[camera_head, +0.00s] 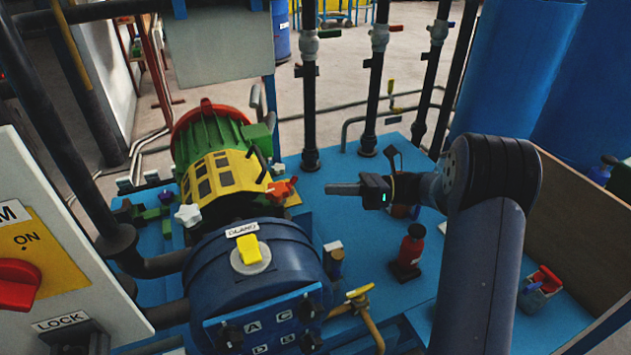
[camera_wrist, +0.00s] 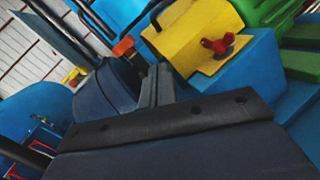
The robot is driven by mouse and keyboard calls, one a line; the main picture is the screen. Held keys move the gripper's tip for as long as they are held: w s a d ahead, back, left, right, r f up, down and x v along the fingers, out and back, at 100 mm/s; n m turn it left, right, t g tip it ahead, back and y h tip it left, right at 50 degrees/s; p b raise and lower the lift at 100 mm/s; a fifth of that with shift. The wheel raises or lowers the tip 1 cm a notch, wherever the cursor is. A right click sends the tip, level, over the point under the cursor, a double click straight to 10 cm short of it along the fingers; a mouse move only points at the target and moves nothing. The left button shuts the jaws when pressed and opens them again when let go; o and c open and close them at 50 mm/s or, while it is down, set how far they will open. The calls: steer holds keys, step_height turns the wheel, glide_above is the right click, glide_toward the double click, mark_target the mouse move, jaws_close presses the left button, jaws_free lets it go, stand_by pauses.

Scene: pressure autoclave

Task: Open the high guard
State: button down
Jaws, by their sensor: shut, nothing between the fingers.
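The yellow guard (camera_head: 212,177) with dark slots sits over the machine between the green-and-red motor and the blue drum. A black handle (camera_head: 258,162) rises from its right side, and a red wing knob (camera_head: 283,188) sits at its lower right. In the wrist view, the yellow guard (camera_wrist: 200,32) is at upper middle with the red knob (camera_wrist: 218,44) on its flange. My gripper (camera_head: 332,189) is shut and empty, pointing left, to the right of the guard and apart from it. Its fingers show in the wrist view (camera_wrist: 158,80). I cannot tell how the guard is fastened.
The blue drum (camera_head: 255,285) with a yellow gland knob stands in front. A white star knob (camera_head: 188,214) is at the guard's left. Black vertical pipes (camera_head: 310,100) rise behind my gripper. A red bottle-like part (camera_head: 410,248) stands below it. A control panel (camera_head: 45,250) fills the left.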

steer(key=shift+s+a+r+b, duration=0.1)
steer(key=shift+a+r, duration=0.4)
steer(key=shift+a, duration=1.5)
steer(key=shift+a+r+b, duration=0.15)
steer(key=shift+a+r, duration=0.4)
steer(key=shift+a, duration=1.5)
steer(key=shift+s+a+r+b, duration=0.1)
steer(key=shift+a+r, duration=0.4)
steer(key=shift+a, duration=1.5)
steer(key=shift+r, duration=0.1)
